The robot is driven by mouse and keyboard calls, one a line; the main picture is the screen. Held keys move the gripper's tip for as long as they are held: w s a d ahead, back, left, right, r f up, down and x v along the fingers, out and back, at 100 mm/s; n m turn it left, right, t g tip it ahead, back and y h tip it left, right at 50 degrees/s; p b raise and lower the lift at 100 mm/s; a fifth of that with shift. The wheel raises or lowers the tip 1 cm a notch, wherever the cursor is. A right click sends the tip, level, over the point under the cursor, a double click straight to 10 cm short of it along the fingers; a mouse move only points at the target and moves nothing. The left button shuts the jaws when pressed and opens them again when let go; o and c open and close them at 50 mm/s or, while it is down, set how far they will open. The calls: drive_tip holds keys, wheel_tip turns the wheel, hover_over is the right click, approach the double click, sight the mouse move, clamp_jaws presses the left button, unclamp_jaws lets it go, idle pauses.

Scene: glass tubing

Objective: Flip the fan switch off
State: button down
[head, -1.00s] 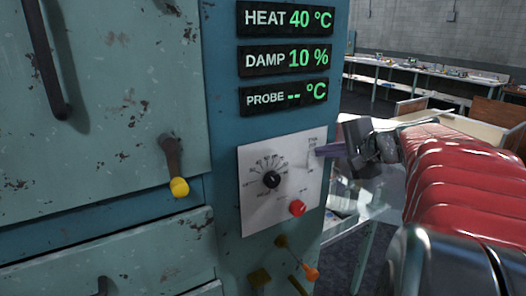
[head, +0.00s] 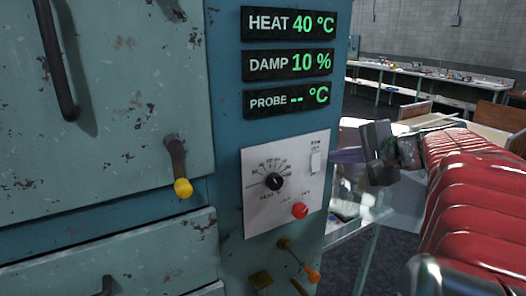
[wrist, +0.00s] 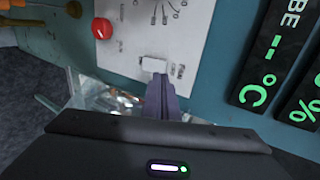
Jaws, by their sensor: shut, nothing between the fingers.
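The fan switch (head: 315,162) is a small white rocker at the upper right of the white control panel (head: 255,212). It also shows in the wrist view (wrist: 153,64), just past my fingertips. My gripper (head: 335,157) is shut and empty, its dark purple fingers beside the panel's right edge in the head view. In the wrist view its fingertips (wrist: 160,78) lie close to the switch; I cannot tell whether they touch it. The rocker's exact tilt is too small to read.
The panel also carries a black dial (head: 275,182) and a red knob (head: 299,211). Displays (head: 290,63) sit above it, reading HEAT 40 °C and DAMP 10 %. An orange-tipped lever (head: 312,275) hangs below. A yellow-ended handle (head: 182,187) juts out at left.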

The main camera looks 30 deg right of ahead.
drive_tip(key=w+r+v, duration=0.1)
drive_tip(key=r+v, duration=0.1)
drive_tip(key=v, duration=0.7)
drive_tip(key=shift+s, duration=0.3)
drive_tip(key=shift+r, duration=0.1)
